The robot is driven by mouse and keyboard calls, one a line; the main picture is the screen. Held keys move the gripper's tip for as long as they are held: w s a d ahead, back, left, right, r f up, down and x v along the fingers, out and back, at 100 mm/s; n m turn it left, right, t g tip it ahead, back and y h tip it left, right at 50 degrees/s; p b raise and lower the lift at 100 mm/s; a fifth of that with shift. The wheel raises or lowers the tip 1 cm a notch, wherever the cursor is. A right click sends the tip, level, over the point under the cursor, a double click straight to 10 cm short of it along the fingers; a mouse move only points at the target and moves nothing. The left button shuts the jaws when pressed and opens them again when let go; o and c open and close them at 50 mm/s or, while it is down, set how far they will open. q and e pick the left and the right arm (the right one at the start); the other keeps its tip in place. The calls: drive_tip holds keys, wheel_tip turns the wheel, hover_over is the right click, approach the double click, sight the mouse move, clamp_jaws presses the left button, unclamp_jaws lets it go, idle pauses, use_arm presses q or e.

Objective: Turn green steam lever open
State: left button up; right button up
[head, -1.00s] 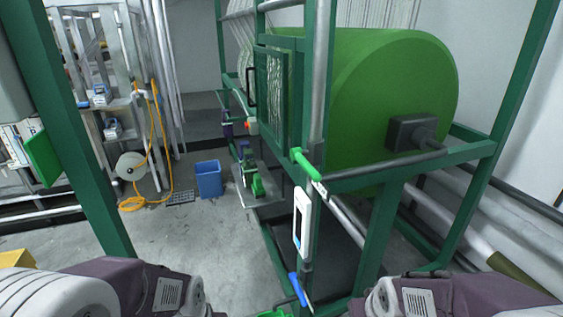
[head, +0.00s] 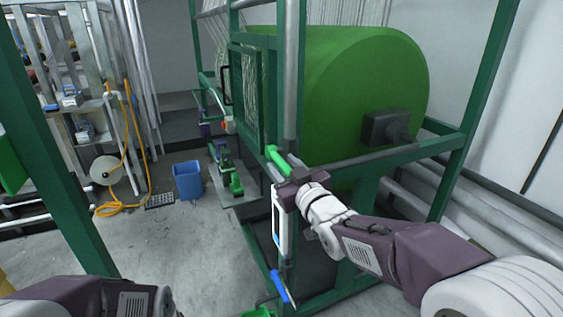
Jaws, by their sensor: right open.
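The green lever (head: 278,158) sticks out from the front post of the green frame, pointing up and to the left in the head view. My right gripper (head: 288,182) is open at the lever's lower right end. It hides the lever's base and pivot, and I cannot tell whether it touches the lever. My left arm shows at the bottom left, with its gripper out of view.
A blue lever (head: 280,287) sits lower on the post, below a white panel (head: 280,222). A large green drum (head: 355,90) fills the frame behind.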

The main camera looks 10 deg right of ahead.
drive_tip(key=shift+w+a, duration=0.1)
drive_tip(key=shift+w, duration=0.4)
clamp_jaws()
idle(1.1)
